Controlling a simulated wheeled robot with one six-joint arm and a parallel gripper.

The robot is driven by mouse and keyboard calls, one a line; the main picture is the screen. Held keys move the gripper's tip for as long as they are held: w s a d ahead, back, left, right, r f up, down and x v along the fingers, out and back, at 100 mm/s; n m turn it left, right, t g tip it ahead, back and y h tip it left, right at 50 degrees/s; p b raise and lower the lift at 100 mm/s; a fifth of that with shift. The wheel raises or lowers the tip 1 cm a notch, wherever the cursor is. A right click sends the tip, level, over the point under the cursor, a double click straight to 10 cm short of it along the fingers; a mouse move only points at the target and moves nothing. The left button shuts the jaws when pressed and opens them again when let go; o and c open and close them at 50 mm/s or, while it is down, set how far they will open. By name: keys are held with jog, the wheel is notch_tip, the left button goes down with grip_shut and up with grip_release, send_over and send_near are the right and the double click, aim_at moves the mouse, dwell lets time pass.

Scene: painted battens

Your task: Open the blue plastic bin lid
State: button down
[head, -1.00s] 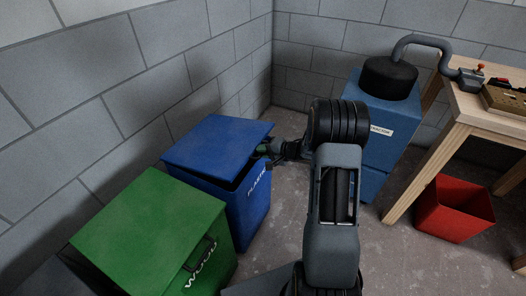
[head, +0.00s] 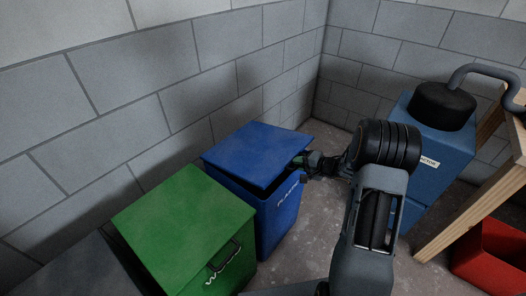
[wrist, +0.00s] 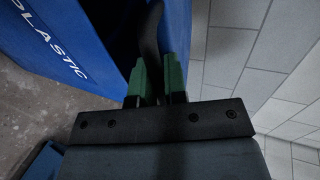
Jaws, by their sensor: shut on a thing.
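The blue plastic bin (head: 277,219) stands against the wall, with PLASTIC in white on its front. Its blue lid (head: 253,153) is raised a little at the front, with a dark gap between it and the bin body. My gripper (head: 301,165) is at the lid's front right edge. In the wrist view my gripper's green-padded fingers (wrist: 158,78) are shut on a dark handle (wrist: 150,38) beside the blue lid. The blue bin's lettered side also shows in the wrist view (wrist: 45,40). The handle is mostly hidden in the head view.
A green bin (head: 185,215) marked WOOD stands close on the left, with a dark grey one (head: 75,268) beyond it. A blue cabinet-like unit (head: 430,150) with a black top, a wooden table (head: 470,210) and a red bin (head: 490,255) are right. Grey block walls enclose the back.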

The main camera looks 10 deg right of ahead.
jog(key=shift+r, duration=0.1)
notch_tip(320, 180, up, 8)
jog(key=w+a+g+h+p, duration=0.1)
jog(key=p, duration=1.2)
jog(key=shift+w+a+f, duration=0.2)
jog(key=shift+w+a, duration=0.15)
notch_tip(320, 180, up, 7)
jog(key=w+a+g+h+p, duration=0.1)
jog(key=w+a+p, duration=0.1)
jog(key=p, duration=1.1)
jog(key=shift+w+a+g, duration=0.3)
jog(key=shift+w, duration=0.15)
